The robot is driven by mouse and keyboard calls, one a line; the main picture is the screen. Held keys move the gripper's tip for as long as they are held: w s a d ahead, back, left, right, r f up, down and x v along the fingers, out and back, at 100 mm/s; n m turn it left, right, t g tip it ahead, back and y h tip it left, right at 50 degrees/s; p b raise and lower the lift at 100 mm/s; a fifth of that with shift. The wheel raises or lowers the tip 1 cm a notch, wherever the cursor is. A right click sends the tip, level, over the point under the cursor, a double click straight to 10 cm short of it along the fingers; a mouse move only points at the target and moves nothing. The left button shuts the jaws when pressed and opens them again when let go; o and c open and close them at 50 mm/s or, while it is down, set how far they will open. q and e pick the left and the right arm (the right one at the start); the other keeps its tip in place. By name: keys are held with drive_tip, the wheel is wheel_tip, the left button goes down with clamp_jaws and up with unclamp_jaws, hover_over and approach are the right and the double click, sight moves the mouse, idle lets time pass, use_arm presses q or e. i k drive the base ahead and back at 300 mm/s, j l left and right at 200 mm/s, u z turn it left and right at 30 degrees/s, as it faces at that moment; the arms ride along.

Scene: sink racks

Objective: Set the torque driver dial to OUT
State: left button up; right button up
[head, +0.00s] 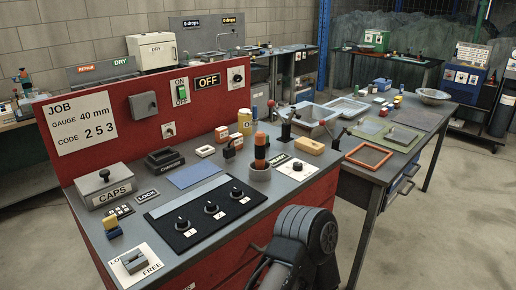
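An orange-and-black upright tool (260,150), which looks like the torque driver, stands in a round grey holder (260,173) on the red-sided bench. Any dial on it, and the word OUT, are too small to make out. A black panel with three knobs (203,212), numbered along its front, lies left of the holder. A white plate with a black knob (297,167) lies right of the holder. A dark link of my arm shows at the bottom centre, in front of the bench. Neither of my grippers shows in this view.
A CAPS box (105,187), a LOCK/FREE switch plate (134,264), a black charger dock (165,160) and a yellow can (245,122) stand on the bench. The red back panel (75,150) rises behind. A second table with an orange frame (369,156) stands right; floor is open beyond.

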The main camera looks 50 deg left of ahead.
sight(298, 166)
drive_tip(key=i+j+u, duration=0.15)
drive_tip(key=i, duration=0.25)
drive_tip(key=i+j+u, duration=0.15)
drive_tip(key=i, duration=0.3)
drive_tip(key=j, duration=0.1)
